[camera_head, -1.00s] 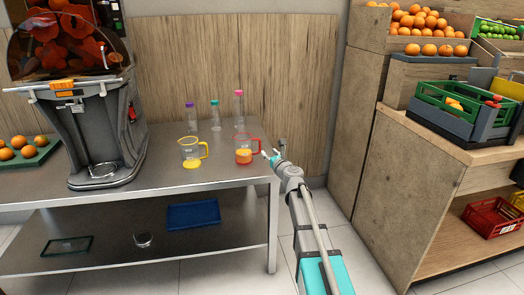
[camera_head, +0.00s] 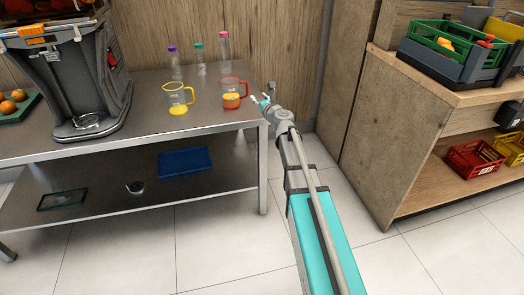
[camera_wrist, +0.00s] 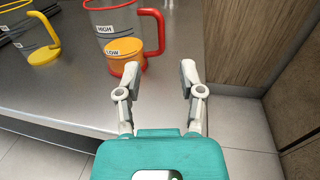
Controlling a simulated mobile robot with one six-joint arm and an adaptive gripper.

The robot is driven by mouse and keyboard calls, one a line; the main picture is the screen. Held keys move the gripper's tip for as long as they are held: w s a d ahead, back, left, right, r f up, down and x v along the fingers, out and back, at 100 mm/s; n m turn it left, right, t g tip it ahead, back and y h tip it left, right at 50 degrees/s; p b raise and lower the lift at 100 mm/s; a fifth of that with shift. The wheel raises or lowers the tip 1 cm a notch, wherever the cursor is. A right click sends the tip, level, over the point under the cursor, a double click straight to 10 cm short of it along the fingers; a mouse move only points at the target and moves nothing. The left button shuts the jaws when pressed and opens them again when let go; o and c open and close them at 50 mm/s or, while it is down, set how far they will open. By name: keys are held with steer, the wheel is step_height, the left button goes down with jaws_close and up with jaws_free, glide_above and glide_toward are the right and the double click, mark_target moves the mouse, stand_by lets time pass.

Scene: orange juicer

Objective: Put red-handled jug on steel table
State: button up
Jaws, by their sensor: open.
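The red-handled jug (camera_head: 232,100) stands upright on the steel table (camera_head: 215,124) near its right end. It is clear, with a red rim and handle and orange contents low down. In the wrist view the jug (camera_wrist: 122,62) is ahead and left of my gripper (camera_wrist: 160,78), its red handle (camera_wrist: 160,32) pointing right. My gripper (camera_head: 261,101) is open and empty at the table's right edge, to the right of the jug and apart from it. The fingers do not surround the handle.
A yellow-handled jug (camera_head: 178,99) stands left of the red one. Several capped bottles (camera_head: 199,59) stand behind. A juicer (camera_head: 80,80) is on the left. A wooden shelf (camera_head: 375,130) with crates is on the right, with floor between.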

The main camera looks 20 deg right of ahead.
steer(key=s+a+f+n+g+y, duration=0.2)
steer(key=s+a+f+n+g, duration=0.35)
steer(key=n, duration=0.45)
steer(key=s+a+f+n+g+y, duration=0.2)
steer(key=s+a+f+n+g, duration=0.15)
steer(key=s+a+n, duration=0.45)
steer(key=s+d+f+n+g+h, duration=0.2)
steer(key=s+f+n+g, duration=0.1)
steer(key=s+n, duration=0.2)
steer(key=s+d+f+n+g+h, duration=0.2)
steer(key=s+n, duration=0.3)
steer(key=s, duration=0.4)
steer(key=s+d+f+n+g+h, duration=0.3)
steer(key=s+f+n, duration=0.1)
steer(key=s, duration=0.4)
steer(key=shift+f+n+g, duration=0.3)
steer(key=shift+n, duration=0.6)
